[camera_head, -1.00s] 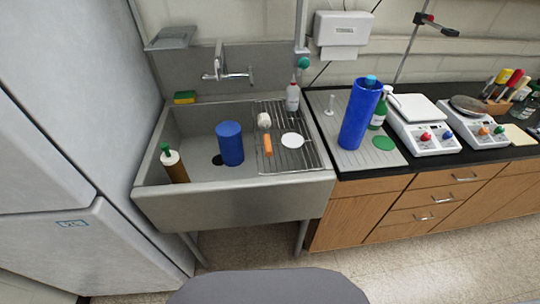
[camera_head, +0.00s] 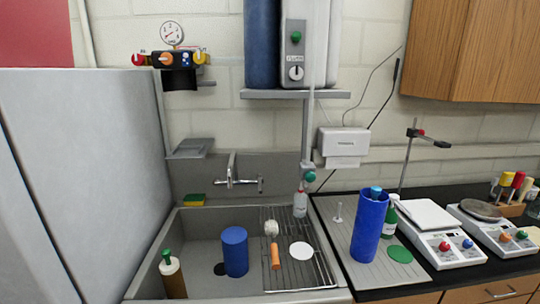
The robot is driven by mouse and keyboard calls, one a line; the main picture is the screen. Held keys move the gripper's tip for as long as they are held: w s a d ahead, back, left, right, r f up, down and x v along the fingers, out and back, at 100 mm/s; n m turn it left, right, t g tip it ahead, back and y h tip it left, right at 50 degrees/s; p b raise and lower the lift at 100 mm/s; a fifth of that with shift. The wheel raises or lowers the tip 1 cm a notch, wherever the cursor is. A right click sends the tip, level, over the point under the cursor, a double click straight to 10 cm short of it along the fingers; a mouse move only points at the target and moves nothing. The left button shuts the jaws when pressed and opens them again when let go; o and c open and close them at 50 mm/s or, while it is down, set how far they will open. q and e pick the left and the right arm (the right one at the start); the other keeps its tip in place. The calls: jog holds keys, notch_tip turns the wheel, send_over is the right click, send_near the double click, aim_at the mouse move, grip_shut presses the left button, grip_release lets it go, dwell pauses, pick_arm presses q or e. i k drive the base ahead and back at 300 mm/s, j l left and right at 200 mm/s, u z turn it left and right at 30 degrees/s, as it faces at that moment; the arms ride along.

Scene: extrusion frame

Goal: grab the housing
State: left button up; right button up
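None of the things in view is plainly marked as the housing. A short blue cylinder (camera_head: 235,252) stands upright in the sink. A taller blue cylinder (camera_head: 369,228) stands on the ribbed drainboard to the right, with a lighter blue piece at its top. A large dark blue cylinder (camera_head: 262,42) stands on the wall shelf beside a grey unit; its top is cut off by the picture's edge. Neither of my grippers shows in the head view.
The steel sink (camera_head: 148,262) has a wire rack (camera_head: 313,270) holding an orange-handled brush (camera_head: 275,256) and a white disc (camera_head: 301,249). A brown bottle (camera_head: 173,279) stands at its left. Two scales (camera_head: 450,250) sit on the right counter. A tall grey cabinet (camera_head: 90,180) borders the left.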

aim_at(370, 215)
jog(key=k+z, duration=0.15)
jog(key=z, duration=0.35)
jog(key=k+l+z, duration=0.15)
jog(key=z, duration=0.3)
